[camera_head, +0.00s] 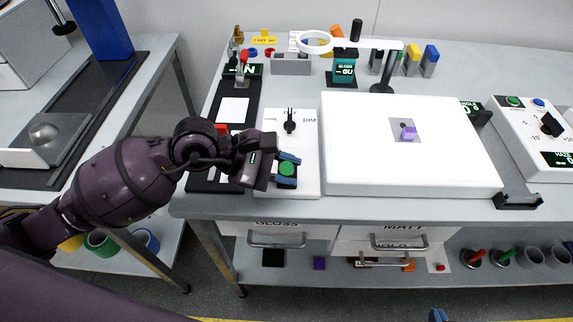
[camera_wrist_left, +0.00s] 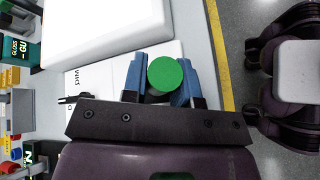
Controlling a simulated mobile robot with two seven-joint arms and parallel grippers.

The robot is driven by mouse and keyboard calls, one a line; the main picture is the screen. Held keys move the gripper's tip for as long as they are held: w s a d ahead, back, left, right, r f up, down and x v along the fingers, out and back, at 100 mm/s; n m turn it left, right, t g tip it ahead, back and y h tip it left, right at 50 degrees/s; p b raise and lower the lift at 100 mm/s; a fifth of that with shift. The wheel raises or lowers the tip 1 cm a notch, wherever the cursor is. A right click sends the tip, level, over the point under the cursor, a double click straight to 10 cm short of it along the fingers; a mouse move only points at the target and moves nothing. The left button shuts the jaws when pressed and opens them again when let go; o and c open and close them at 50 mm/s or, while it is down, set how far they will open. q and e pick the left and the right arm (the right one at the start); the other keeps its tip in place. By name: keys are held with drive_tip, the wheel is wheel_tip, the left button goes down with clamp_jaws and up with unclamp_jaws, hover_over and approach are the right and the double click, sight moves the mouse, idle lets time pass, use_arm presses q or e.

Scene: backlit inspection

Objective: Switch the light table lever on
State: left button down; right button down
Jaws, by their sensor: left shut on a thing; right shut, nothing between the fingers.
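The light table (camera_head: 350,175) is a broad white box right of my left gripper. A white control panel (camera_head: 303,185) lies along its left side. A lever with a round green knob (camera_head: 287,169) is at the panel's near end. My left gripper (camera_head: 287,171) is shut on it, blue fingers on both sides. In the left wrist view the green knob (camera_wrist_left: 165,74) sits between the fingertips; its shaft is hidden. Only a blue tip of my right gripper (camera_head: 438,315) shows at the bottom edge, away from the table. I cannot tell whether the light table is lit.
A black pointer knob (camera_head: 290,121) stands farther back on the panel. A small purple block (camera_head: 408,132) lies on a grey square on the light table. A ring lamp (camera_head: 316,42) stands behind. A black bracket (camera_head: 517,200) is at the front right edge. Drawers (camera_head: 276,233) are below.

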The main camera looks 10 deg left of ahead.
use_arm(q)
drive_tip(key=c, duration=0.9)
unclamp_jaws()
drive_tip(key=v, duration=1.1)
